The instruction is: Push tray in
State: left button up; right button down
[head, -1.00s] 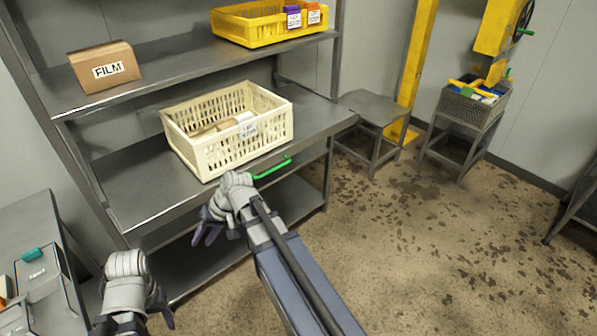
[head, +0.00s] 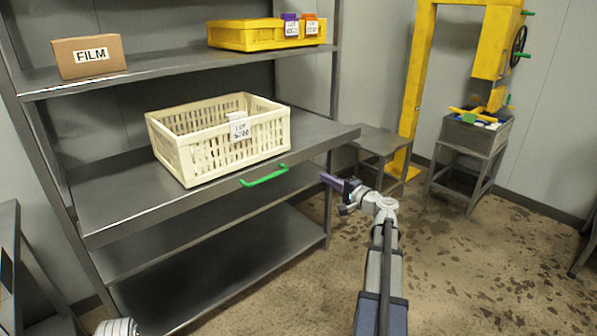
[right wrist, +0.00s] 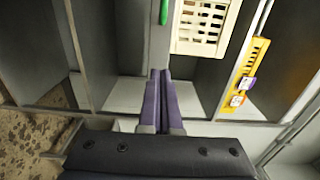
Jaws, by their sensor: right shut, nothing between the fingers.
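The grey metal tray (head: 115,205) with a green handle (head: 264,176) on its front edge sits at the middle level of the rack and juts out past the shelf above. A cream slatted crate (head: 185,168) with a lot label stands on it. My right gripper (head: 326,180) is shut and empty, to the right of the handle and apart from it, near the tray's right front corner. In the right wrist view its fingers (right wrist: 160,75) are together, with the handle (right wrist: 164,12) beyond them. My left gripper is out of view; only a bit of that arm shows at bottom left.
A FILM box (head: 70,67) and a yellow crate (head: 230,37) are on the upper shelf. A low grey table (head: 378,143), a stand with a grey bin (head: 470,138) and a yellow frame (head: 420,80) are at right. The floor in front is clear.

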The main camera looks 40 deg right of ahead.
aim_at(292, 160)
jog(key=w, duration=0.4)
jog(key=w+a, duration=0.1)
jog(key=w, duration=0.9)
jog(key=shift+a, duration=0.15)
